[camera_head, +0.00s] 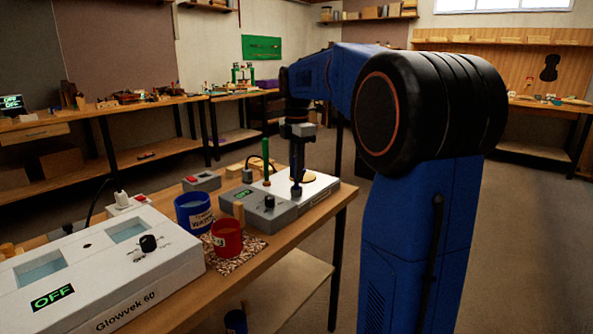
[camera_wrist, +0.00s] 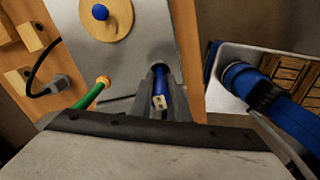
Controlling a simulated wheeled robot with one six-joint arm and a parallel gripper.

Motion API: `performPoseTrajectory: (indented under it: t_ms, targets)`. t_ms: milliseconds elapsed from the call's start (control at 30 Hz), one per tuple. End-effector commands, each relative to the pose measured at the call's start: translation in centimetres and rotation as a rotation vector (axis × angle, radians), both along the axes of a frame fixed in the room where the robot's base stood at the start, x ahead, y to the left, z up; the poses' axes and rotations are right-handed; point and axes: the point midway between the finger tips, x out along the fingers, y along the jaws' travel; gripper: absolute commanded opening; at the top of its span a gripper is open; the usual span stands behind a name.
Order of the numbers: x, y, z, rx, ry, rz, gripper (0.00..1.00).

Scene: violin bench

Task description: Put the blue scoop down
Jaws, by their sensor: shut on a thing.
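My gripper (camera_head: 296,182) points down over the right part of a grey-white device (camera_head: 318,184) on the bench. In the wrist view my gripper (camera_wrist: 160,95) is shut on the blue scoop (camera_wrist: 158,78), whose blue handle with a pale end shows between the fingers. The rest of the scoop is hidden by the fingers. I cannot tell whether it touches the device below.
A wooden disc with a blue knob (camera_wrist: 121,16) lies on the device close by. A green rod (camera_head: 266,160) stands left of my gripper. A blue mug (camera_head: 194,214) and red mug (camera_head: 227,240) stand nearer, beside the large "Glowvek 60" unit (camera_head: 150,275).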

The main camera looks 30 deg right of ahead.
Motion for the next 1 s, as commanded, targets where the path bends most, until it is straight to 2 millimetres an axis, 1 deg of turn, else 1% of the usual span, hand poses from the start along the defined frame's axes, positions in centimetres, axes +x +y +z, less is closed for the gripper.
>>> performPoseTrajectory:
  t_ms: [300, 333, 400, 667, 767, 867, 1000]
  targets:
    - [0.0, 0.0, -0.2, 0.000, 0.000, 0.000, 0.00]
    - [0.0, 0.0, -0.2, 0.000, 0.000, 0.000, 0.20]
    - [0.0, 0.0, -0.2, 0.000, 0.000, 0.000, 0.34]
    - [0.0, 0.0, -0.2, 0.000, 0.000, 0.000, 0.34]
    - [0.0, 0.0, 0.1, 0.000, -0.001, 0.000, 0.34]
    - [0.0, 0.0, 1.1, 0.000, -0.002, 0.000, 0.34]
    - [0.1, 0.0, 3.3, -0.001, -0.003, 0.000, 0.34]
